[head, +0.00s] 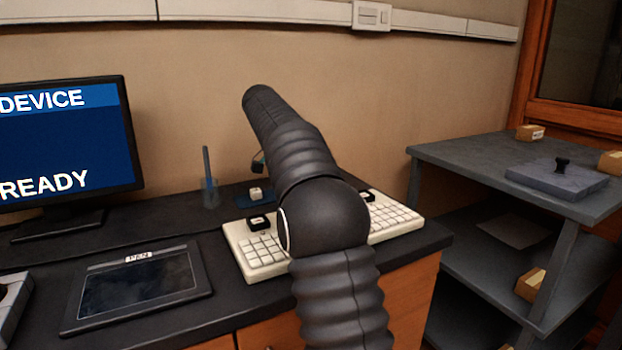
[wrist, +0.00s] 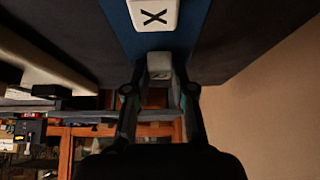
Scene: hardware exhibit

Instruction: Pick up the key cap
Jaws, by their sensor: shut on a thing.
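In the wrist view, my gripper (wrist: 158,84) is shut on a small grey-white key cap (wrist: 158,65) with a dark mark on its face. The mark is too small to read surely. A second white key cap (wrist: 153,14) marked X lies beyond it on a blue mat (wrist: 200,25). In the head view, a white key cap (head: 256,193) sits on the blue mat (head: 243,201) behind the keyboard. My gripper is mostly hidden behind my arm there; only a bit (head: 258,162) shows. The held cap is not visible in that view.
A white keyboard (head: 262,254) with two raised dark pieces lies under my arm. A tablet (head: 140,285), a monitor (head: 65,140) and a clear cup with a stick (head: 209,192) stand to the left. A grey shelf (head: 470,158) stands right.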

